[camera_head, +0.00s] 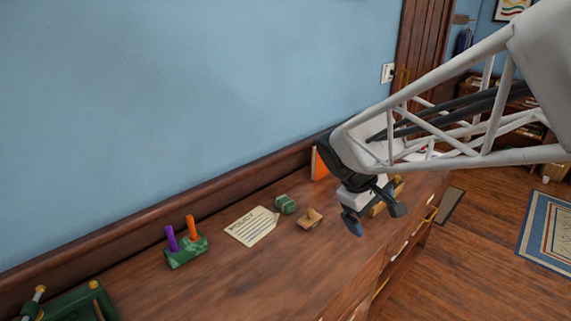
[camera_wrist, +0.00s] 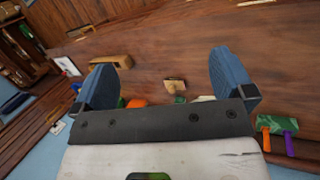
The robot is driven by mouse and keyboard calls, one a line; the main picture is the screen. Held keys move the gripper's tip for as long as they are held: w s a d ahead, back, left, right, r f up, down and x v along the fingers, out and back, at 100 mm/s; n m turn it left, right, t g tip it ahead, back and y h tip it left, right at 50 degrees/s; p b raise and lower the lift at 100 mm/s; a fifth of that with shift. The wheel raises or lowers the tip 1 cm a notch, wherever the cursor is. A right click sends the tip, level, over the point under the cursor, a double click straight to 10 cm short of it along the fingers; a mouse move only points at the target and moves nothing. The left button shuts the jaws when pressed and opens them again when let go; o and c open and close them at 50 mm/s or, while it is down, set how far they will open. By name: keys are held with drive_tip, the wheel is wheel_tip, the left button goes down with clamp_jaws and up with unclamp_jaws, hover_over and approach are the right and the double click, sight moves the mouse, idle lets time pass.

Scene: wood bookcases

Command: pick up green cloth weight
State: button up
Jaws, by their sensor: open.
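The green cloth weight (camera_head: 285,204) is a small, rounded green lump on the wooden desk, at the corner of a printed paper in the head view. In the wrist view only a small green part (camera_wrist: 180,99) shows above the gripper's dark edge; the rest is hidden. My gripper (camera_head: 376,213) is open and empty, above the desk to the right of the weight and apart from it. Its two blue fingers (camera_wrist: 168,78) are spread wide in the wrist view.
A small wooden piece (camera_head: 310,219) lies just right of the weight. The paper (camera_head: 252,226) lies to its left, and a green holder (camera_head: 187,250) with purple and orange sticks stands further left. An orange upright item (camera_head: 319,165) stands behind. A wooden block (camera_wrist: 110,61) lies nearby.

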drive_tip(key=w+a+f+n+h, duration=0.2)
drive_tip(key=w+n, duration=0.1)
drive_tip(key=w, duration=0.4)
drive_tip(key=w+a+f+n+h, duration=0.1)
drive_tip(key=w+a+f+n, duration=0.15)
drive_tip(key=w, duration=0.45)
drive_tip(key=n+t+h, duration=0.3)
drive_tip(key=n+t, duration=0.4)
drive_tip(key=n, duration=0.6)
approach(283, 200)
drive_tip(key=shift+x, duration=1)
drive_tip(key=shift+s+d, duration=0.1)
drive_tip(key=shift+s, duration=0.05)
drive_tip(key=shift+x, duration=1.3)
drive_tip(key=shift+f, duration=0.1)
drive_tip(key=shift+x, duration=2.6)
